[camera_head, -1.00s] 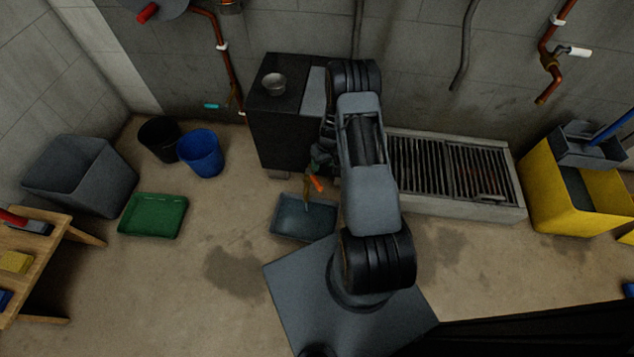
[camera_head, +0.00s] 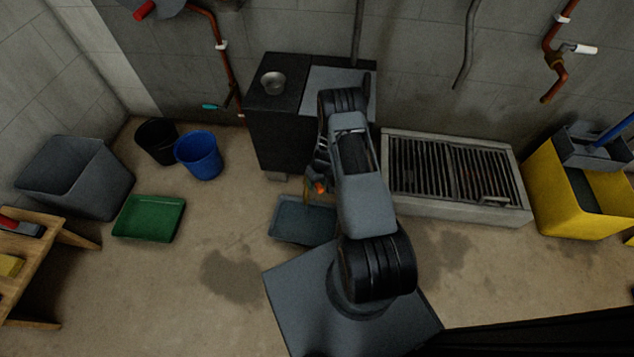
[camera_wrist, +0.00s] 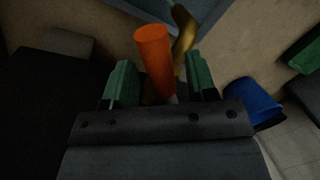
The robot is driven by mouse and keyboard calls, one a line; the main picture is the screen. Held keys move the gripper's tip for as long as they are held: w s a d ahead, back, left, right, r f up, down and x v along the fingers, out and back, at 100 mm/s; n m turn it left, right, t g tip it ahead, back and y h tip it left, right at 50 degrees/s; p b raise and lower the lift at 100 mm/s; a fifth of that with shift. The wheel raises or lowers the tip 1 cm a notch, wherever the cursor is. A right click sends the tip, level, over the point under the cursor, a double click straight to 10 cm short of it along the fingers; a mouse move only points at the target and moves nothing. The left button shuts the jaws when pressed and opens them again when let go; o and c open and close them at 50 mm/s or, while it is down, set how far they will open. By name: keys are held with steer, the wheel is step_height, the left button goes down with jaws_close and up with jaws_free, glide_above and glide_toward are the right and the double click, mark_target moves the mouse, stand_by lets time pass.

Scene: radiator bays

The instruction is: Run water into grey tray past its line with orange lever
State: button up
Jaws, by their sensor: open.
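The orange lever (camera_head: 320,187) sits beside the brass tap (camera_head: 306,189) at the front of the dark cabinet. The grey tray (camera_head: 285,232) lies on the floor below the tap. Its fill line and water level cannot be made out. My gripper (camera_wrist: 162,82) is open, with its green fingers on either side of the orange lever, which also shows in the wrist view (camera_wrist: 153,55). A gap shows between lever and fingers. The brass tap curves behind the lever in the wrist view (camera_wrist: 184,35). My arm hides part of the cabinet front and tap.
The dark cabinet (camera_head: 275,140) carries a metal bowl (camera_head: 273,83). A floor grate (camera_head: 455,205) lies to the right, beyond it a yellow bin (camera_head: 565,205). A blue bucket (camera_head: 198,155), black bucket (camera_head: 156,140) and green tray (camera_head: 148,218) stand left. Floor left of the grey tray is clear.

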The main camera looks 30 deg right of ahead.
jaws_close()
stand_by(0.3)
